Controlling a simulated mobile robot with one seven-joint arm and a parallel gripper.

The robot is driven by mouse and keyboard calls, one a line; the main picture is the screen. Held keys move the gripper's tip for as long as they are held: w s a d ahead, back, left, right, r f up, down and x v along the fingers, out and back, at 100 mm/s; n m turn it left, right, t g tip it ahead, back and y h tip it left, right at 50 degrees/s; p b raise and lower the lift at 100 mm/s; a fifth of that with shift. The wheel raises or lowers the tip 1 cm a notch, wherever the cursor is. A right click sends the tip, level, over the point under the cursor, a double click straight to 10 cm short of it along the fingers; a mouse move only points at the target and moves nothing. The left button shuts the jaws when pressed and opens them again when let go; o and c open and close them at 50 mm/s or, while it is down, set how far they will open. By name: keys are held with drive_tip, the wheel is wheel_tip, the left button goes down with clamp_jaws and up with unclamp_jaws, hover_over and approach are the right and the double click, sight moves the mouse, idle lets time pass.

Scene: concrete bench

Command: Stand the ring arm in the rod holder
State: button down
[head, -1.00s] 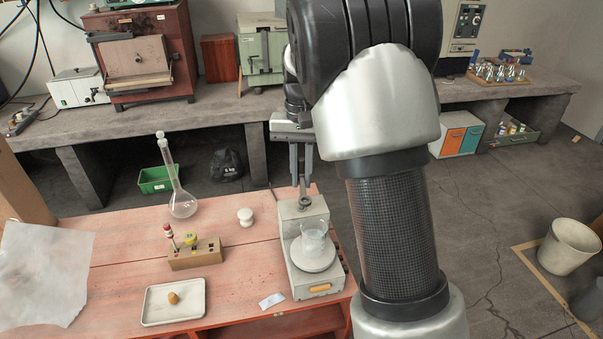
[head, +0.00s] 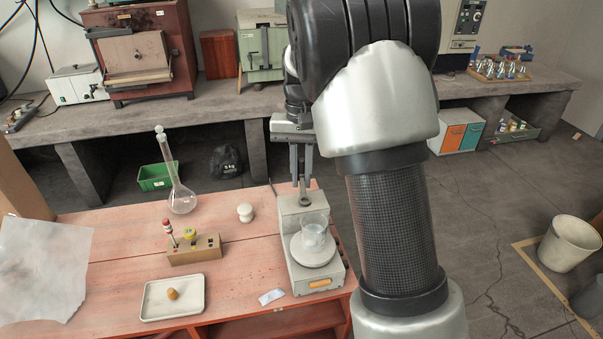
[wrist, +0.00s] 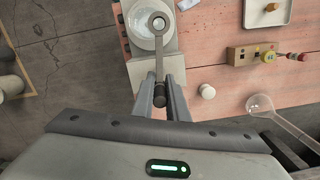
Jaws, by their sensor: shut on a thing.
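The ring arm (wrist: 159,58) is a grey rod with a round ring at one end and a dark end. My gripper (wrist: 162,100) is shut on it near the dark end, and the ring points away from the fingers. In the head view the ring (head: 304,200) hangs below my gripper (head: 302,179), over the back of the balance. The rod holder, seemingly the wooden block (head: 208,253), stands on the red bench to the left. It carries a red-topped rod and a yellow-topped piece, and has dark openings. The block also shows in the wrist view (wrist: 240,57).
A balance (head: 330,278) with a glass beaker (head: 313,237) on its pan stands beneath the ring. A round flask (head: 182,200), a white jar (head: 245,213) and a tray (head: 150,306) with a brown piece stand left. Bare bench lies between block and balance.

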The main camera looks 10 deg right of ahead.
sight(302, 160)
drive_tip(key=shift+f+b, duration=0.6)
drive_tip(key=shift+f, duration=0.7)
drive_tip(key=c, duration=1.3)
unclamp_jaws()
drive_tip(key=shift+o, duration=0.2)
drive_tip(key=shift+r, duration=0.1)
drive_tip(key=shift+r+p, duration=2.9)
drive_tip(key=shift+r, duration=0.55)
